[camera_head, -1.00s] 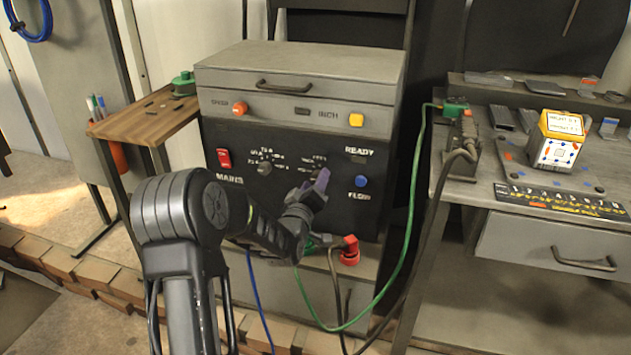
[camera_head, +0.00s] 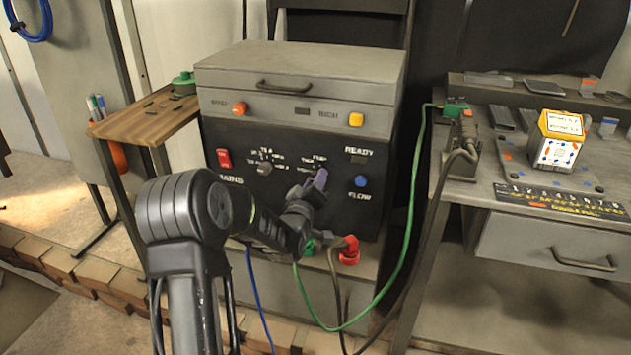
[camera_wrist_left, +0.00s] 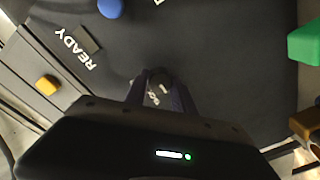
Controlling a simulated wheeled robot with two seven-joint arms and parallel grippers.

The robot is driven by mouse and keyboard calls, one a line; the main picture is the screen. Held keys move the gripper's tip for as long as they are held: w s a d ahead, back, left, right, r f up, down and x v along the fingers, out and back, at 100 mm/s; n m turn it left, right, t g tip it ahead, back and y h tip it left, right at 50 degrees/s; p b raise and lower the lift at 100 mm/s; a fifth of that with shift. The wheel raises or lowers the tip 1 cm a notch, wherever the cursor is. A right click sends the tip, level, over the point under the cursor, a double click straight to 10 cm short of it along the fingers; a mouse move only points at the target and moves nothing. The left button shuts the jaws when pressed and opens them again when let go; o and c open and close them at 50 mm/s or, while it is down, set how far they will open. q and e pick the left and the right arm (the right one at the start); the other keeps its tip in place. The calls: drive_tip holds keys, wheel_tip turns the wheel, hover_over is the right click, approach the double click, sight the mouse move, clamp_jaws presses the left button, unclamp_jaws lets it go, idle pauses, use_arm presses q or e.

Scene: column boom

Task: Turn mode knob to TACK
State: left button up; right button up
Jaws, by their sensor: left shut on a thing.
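The black welder front (camera_head: 228,150) has two dials. A grey knob (camera_head: 264,169) on the left dial stands clear, ringed by small white labels. My left gripper (camera_head: 319,181) is at the right dial, its fingers against the panel there. In the left wrist view, its two fingers (camera_wrist_left: 159,90) are shut on a small dark round knob (camera_wrist_left: 158,79). In the head view the gripper hides most of that knob. The labels around both dials are too blurred to read, so the knob's setting cannot be told. My right gripper is not in view.
A red switch (camera_head: 224,158) is left of the dials. A blue button (camera_head: 361,182) is close on the right. A red plug (camera_head: 349,250) and green cable (camera_head: 407,230) are below and right. A bench (camera_head: 480,180) stands right, a wooden shelf (camera_head: 140,121) left.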

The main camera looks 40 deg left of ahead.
use_arm(q)
clamp_jaws()
drive_tip(key=shift+m+b, duration=4.4)
drive_tip(key=shift+b, duration=0.1)
drive_tip(key=o, duration=1.1)
unclamp_jaws()
